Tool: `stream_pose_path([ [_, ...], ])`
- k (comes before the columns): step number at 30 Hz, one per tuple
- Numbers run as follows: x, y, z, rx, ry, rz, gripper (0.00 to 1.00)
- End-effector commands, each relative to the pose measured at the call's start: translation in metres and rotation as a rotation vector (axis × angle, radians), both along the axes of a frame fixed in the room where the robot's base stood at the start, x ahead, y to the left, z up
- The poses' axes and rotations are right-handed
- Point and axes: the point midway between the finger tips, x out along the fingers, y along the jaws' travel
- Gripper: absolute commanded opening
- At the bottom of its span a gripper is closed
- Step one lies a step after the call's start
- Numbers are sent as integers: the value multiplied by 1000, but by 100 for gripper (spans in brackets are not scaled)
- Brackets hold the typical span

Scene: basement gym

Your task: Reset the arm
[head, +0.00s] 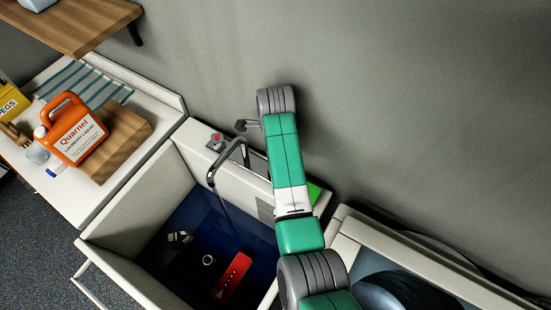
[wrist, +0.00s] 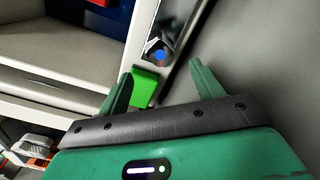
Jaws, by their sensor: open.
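My gripper (wrist: 161,78) shows in the wrist view with its two green fingers spread apart and nothing held between them. A bright green block (wrist: 146,88) lies on the pale ledge beyond the left finger, which partly overlaps it; I cannot tell whether they touch. In the head view my green and grey arm rises from the lower right along the wall side of the sink. The fingers are not clearly visible there. The green block (head: 315,192) shows partly behind the arm.
The sink basin (head: 115,250) has a dark blue inside with a red object (head: 233,277) low in it. A tap (head: 230,150) curves over it. The wall is close behind.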

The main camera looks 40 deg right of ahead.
Motion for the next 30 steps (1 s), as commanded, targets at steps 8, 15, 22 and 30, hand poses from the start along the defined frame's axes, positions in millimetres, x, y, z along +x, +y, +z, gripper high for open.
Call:
stream_pose_path([
  [8, 0, 0, 0, 0, 0, 0, 66],
  [15, 1, 0, 1, -3, -3, 3, 66],
  [22, 82, 29, 115, -352, -379, 478, 66],
  [30, 112, 141, 330, -1044, -796, 1067, 66],
])
